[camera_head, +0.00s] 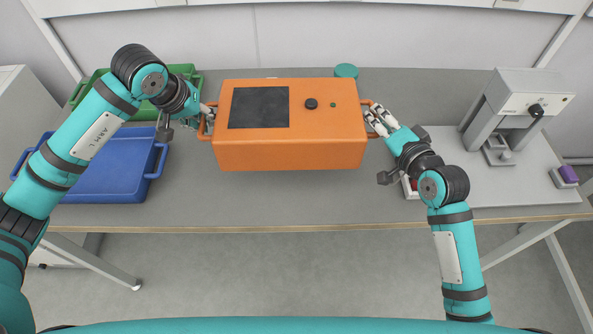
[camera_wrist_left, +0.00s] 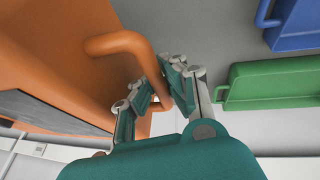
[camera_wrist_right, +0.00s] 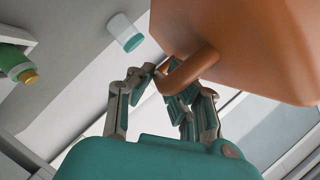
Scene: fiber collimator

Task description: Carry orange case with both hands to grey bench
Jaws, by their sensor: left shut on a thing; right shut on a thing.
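The orange case (camera_head: 320,140) is in the middle of the head view, over the grey bench (camera_head: 270,205). It has a dark panel, a black knob and a handle at each end. My left gripper (camera_head: 208,118) is shut on its left handle, which also shows in the left wrist view (camera_wrist_left: 125,42). My right gripper (camera_head: 373,118) is shut on its right handle, seen in the right wrist view (camera_wrist_right: 190,68). The case looks level. I cannot tell for sure whether its underside touches the bench.
A blue tray (camera_head: 108,185) and a green tray (camera_head: 143,110) stand at the left. A teal-lidded container (camera_head: 346,71) is behind the case. A grey-white press-like device (camera_head: 515,105) and a purple-topped block (camera_head: 565,176) are at the right. The bench front before the case is clear.

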